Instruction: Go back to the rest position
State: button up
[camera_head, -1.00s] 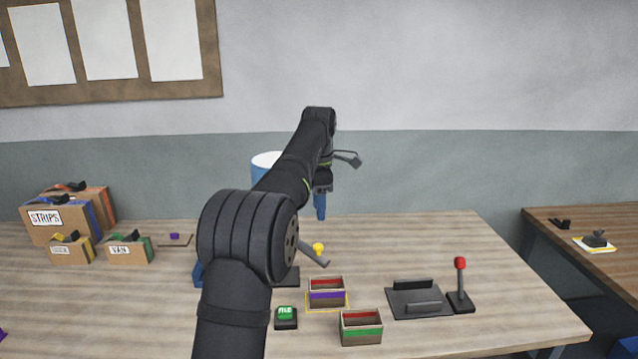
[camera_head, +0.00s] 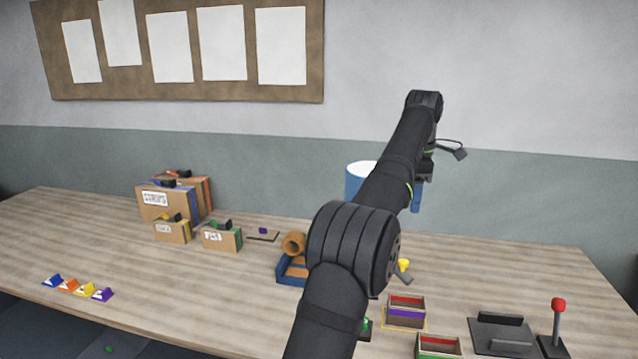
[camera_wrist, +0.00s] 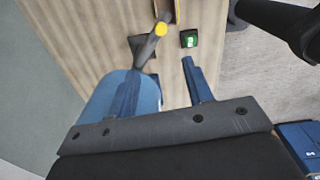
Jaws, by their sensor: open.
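My gripper (camera_wrist: 160,88) is open and empty in the wrist view, with its two blue fingers apart above the table. In the head view it is mostly hidden behind my arm, and only a blue finger (camera_head: 416,200) shows beside the blue cylinder. The blue cylinder with a white top (camera_head: 356,178) stands behind my arm. The wrist view shows a lever with a yellow knob (camera_wrist: 160,29) beyond the fingers, and a green button (camera_wrist: 189,38) to its right.
A purple-banded box (camera_head: 405,313) and a green-banded box (camera_head: 438,347) sit right of my arm. A red-knobbed lever (camera_head: 558,306) is at the right. Labelled cartons (camera_head: 168,204), a blue cradle with a brown roll (camera_head: 291,268) and coloured wedges (camera_head: 80,288) are left. The front-left tabletop is largely clear.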

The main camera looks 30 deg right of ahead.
aim_at(400, 266)
jog(key=shift+f, duration=0.1)
notch_tip(400, 266, down, 17)
jog(key=shift+f, duration=0.1)
dwell(0.7)
notch_tip(400, 266, up, 17)
notch_tip(400, 266, down, 17)
jog(key=shift+r, duration=0.1)
jog(key=shift+a+m, duration=0.7)
jog(key=shift+a, duration=0.1)
dwell(0.5)
